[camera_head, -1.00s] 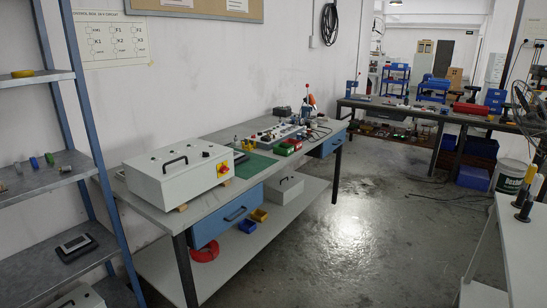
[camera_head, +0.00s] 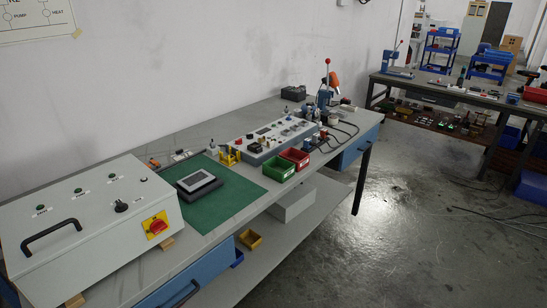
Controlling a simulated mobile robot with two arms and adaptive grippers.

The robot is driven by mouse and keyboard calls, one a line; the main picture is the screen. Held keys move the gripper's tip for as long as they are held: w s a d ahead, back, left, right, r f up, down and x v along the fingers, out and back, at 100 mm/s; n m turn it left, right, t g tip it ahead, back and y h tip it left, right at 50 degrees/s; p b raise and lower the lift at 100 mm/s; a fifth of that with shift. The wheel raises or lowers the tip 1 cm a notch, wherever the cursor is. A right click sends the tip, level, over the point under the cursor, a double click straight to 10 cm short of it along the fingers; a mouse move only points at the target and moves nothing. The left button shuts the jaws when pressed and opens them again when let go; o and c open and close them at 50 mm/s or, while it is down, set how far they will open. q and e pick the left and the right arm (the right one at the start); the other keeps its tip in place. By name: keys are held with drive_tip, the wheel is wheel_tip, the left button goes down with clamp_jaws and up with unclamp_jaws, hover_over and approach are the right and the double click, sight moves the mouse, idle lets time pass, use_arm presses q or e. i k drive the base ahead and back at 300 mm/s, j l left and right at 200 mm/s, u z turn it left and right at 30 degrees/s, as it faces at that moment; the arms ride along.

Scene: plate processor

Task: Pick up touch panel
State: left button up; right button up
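A touch panel (camera_head: 198,184) with a dark frame and a light grey screen lies flat on a green mat (camera_head: 224,208) on the workbench (camera_head: 182,251). It is right of the big grey control box (camera_head: 68,235) and left of the small green bin. Neither of my grippers shows in the head view.
Near the panel stand a green bin (camera_head: 277,169), a red bin (camera_head: 295,156), yellow holders (camera_head: 229,156) and a long control unit (camera_head: 262,139). A lever press (camera_head: 327,93) stands farther back. A second bench (camera_head: 452,88) is at the back right. Open floor (camera_head: 405,235) lies right of the workbench.

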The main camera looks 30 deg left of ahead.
sight(196, 181)
drive_tip(key=i+l, duration=0.1)
drive_tip(key=i, duration=0.35)
drive_tip(key=i+u, duration=0.1)
drive_tip(key=i, duration=0.35)
drive_tip(key=i+l, duration=0.15)
drive_tip(key=i, duration=0.3)
drive_tip(key=u, duration=0.05)
